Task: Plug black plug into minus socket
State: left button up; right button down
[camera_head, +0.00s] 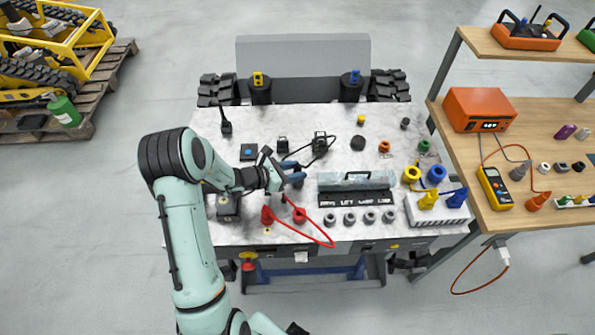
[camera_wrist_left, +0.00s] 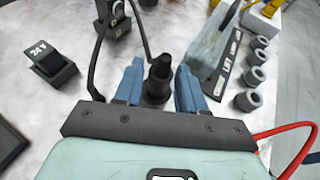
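My left gripper (camera_head: 296,174) (camera_wrist_left: 160,88) reaches in low over the bench from the left, its blue fingers apart. Between them in the left wrist view stands a dark plug (camera_wrist_left: 158,76), upright, with a thin black cable at its top. A narrow gap shows beside it, so the fingers look open around it. The cable leads to a black box (camera_head: 320,140) (camera_wrist_left: 112,16) with a ring on its face. In the head view the plug is largely hidden by the fingers. I cannot make out which part is the minus socket. My right gripper is not in view.
A black 24 V switch (camera_head: 282,145) (camera_wrist_left: 50,66) stands near the plug. A labelled strip (camera_head: 357,199) and grey knobs (camera_head: 350,218) are to the right. A multimeter (camera_head: 494,187) lies on the side table.

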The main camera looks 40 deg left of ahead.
pick_arm(q)
jog(key=shift+x, duration=1.6)
grip_shut()
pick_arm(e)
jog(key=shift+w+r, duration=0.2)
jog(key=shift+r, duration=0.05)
pick_arm(q)
jog(key=shift+r, duration=0.15)
